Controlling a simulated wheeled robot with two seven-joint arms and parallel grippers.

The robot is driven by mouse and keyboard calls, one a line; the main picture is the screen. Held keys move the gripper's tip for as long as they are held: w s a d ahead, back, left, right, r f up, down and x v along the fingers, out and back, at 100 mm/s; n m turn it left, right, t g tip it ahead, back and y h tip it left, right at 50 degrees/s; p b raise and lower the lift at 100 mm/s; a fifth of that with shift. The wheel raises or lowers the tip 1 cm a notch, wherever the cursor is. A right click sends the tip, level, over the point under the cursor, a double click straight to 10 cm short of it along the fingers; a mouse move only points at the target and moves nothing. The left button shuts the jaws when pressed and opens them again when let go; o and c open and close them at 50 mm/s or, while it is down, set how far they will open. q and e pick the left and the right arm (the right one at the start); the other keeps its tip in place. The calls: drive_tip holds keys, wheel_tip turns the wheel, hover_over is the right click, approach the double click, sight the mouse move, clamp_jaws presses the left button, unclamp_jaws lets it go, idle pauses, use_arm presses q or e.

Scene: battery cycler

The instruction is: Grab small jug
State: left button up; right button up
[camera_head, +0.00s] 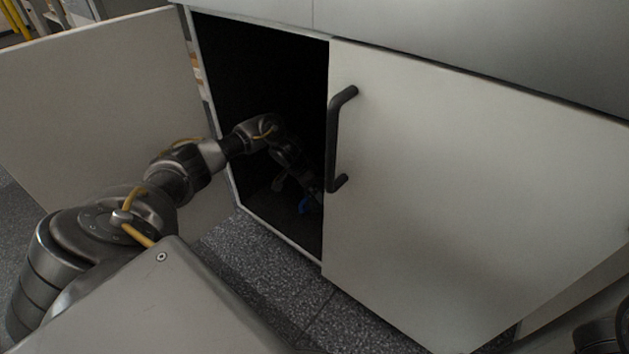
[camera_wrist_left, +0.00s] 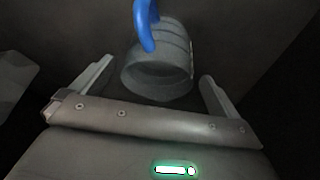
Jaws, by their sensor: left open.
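The small jug (camera_wrist_left: 158,70) is a grey, ribbed, see-through vessel with a blue handle (camera_wrist_left: 146,22). In the left wrist view it stands in the dim cupboard, just ahead of my left gripper (camera_wrist_left: 158,85). The gripper's two fingers are spread wide, one on each side of the jug's lower part; I cannot tell whether they touch it. In the head view my left arm reaches into the dark cupboard (camera_head: 255,80). My right gripper does not show clearly.
The left cupboard door (camera_head: 100,100) stands open. The right door (camera_head: 450,200), with a dark bar handle (camera_head: 338,140), covers the right part and borders the opening. A pale object (camera_wrist_left: 15,80) is at the left of the wrist view. Speckled floor (camera_head: 265,265) lies in front.

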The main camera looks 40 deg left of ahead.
use_arm(q)
drive_tip(key=shift+b+x, duration=2.4)
drive_tip(key=shift+b, duration=0.1)
drive_tip(key=shift+f, duration=0.35)
drive_tip(key=shift+r, duration=0.1)
drive_tip(key=c, duration=1.1)
drive_tip(key=shift+r, duration=0.1)
